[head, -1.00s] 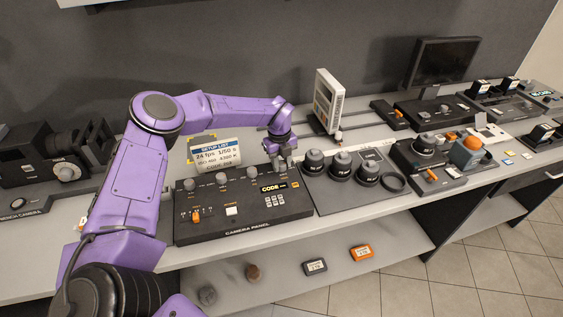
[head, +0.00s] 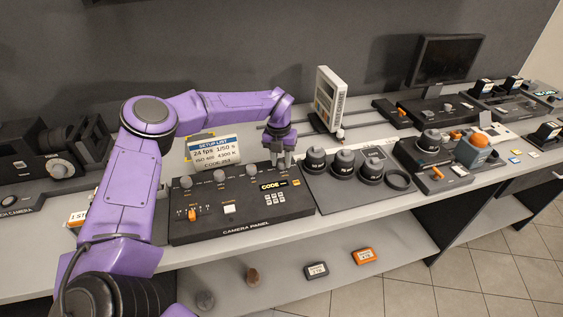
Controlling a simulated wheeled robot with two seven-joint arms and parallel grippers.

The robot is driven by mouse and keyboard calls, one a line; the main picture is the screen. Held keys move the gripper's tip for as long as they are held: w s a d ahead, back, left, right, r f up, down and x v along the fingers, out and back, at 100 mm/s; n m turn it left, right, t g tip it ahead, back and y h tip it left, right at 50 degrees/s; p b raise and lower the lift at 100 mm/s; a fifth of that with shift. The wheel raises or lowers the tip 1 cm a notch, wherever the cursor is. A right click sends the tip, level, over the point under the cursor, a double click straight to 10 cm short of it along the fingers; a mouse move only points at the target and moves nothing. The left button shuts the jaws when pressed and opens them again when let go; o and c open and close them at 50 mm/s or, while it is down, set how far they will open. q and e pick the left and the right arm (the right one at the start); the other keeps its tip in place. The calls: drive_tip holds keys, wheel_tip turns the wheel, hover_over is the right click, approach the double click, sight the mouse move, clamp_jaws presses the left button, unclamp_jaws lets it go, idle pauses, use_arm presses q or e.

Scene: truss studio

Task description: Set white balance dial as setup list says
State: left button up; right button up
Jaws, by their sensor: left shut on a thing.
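The camera panel (head: 240,222) is a black box on the bench with a row of grey dials along its back, an orange lever, a white button and a small CODE display (head: 273,185). The setup list (head: 213,153) stands upright behind it and reads 24 fps, 1/50 s, ISO 400, 4300 K and a CODE line. My left gripper (head: 281,160) points down at the panel's back right and is shut on the rightmost dial, which its fingers mostly hide. Dial markings are too small to read. My right gripper is not in view.
Several black lenses (head: 342,162) stand on a mat right of the panel. A white colour chart (head: 327,98) stands behind them. A black camera (head: 50,160) is at the left. A lower shelf (head: 300,282) holds small loose items.

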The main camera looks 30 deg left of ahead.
sight(280, 160)
use_arm(q)
drive_tip(key=m, duration=0.3)
drive_tip(key=shift+m, duration=0.3)
drive_tip(key=shift+a+m, duration=0.1)
drive_tip(key=shift+m, duration=1.8)
drive_tip(key=o, duration=1)
drive_tip(key=shift+r+b, duration=0.15)
drive_tip(key=shift+b, duration=0.2)
drive_tip(key=r, duration=0.3)
drive_tip(key=r+b, duration=0.1)
drive_tip(key=r, duration=0.3)
drive_tip(key=r+b, duration=0.1)
drive_tip(key=r, duration=0.2)
drive_tip(key=shift+w+a+r, duration=0.1)
drive_tip(key=shift+a+r, duration=0.1)
drive_tip(key=shift+a, duration=0.05)
